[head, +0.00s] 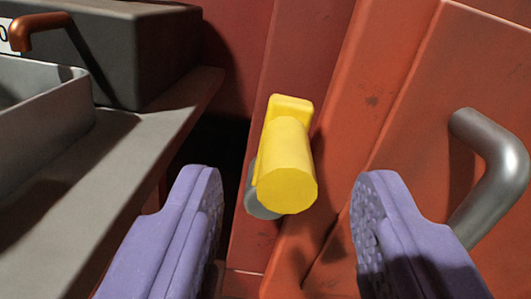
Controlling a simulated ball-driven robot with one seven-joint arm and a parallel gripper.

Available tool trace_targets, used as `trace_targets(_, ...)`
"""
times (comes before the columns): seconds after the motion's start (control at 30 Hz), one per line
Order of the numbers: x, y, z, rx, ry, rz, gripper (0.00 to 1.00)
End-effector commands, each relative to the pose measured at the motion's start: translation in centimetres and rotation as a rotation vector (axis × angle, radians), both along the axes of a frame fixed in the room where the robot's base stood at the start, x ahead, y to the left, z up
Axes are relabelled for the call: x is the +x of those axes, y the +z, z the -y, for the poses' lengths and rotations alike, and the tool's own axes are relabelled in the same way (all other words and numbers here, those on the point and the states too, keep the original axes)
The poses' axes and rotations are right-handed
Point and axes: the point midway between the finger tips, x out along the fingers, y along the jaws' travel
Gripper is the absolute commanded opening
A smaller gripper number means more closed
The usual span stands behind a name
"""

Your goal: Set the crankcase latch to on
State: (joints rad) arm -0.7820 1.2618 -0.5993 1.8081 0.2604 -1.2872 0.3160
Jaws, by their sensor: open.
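A yellow latch (287,180) with a round knob end sits on a red-orange panel (333,130) in the middle of the head view. Its flat yellow arm points up from a grey round pivot (262,200) that shows partly behind the knob. My gripper (285,215) is open, with one purple finger to the left of the latch and one to the right. Neither finger appears to touch it. No on or off marking shows beside the latch.
A grey metal handle (495,160) sticks out from the red panel at the right. At the left are a grey ledge (120,160), a grey tray (45,120) and a dark box (135,45) with a copper-coloured handle (40,30). A dark gap lies between ledge and panel.

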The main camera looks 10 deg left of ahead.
Motion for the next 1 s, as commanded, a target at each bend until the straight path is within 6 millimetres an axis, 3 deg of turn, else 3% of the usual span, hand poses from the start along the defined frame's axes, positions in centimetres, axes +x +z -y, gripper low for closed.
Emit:
trace_targets(0.23,3.2,-0.2,-1.0,0.0,0.001,0.0,0.48)
trace_targets(0.53,3.6,0.0,-1.1,-0.001,0.0,-0.002,0.48)
trace_targets(0.77,3.6,0.0,-1.0,-0.001,0.0,-0.002,0.0)
trace_targets(1.0,3.6,0.0,-1.0,0.013,-0.001,-0.006,0.0)
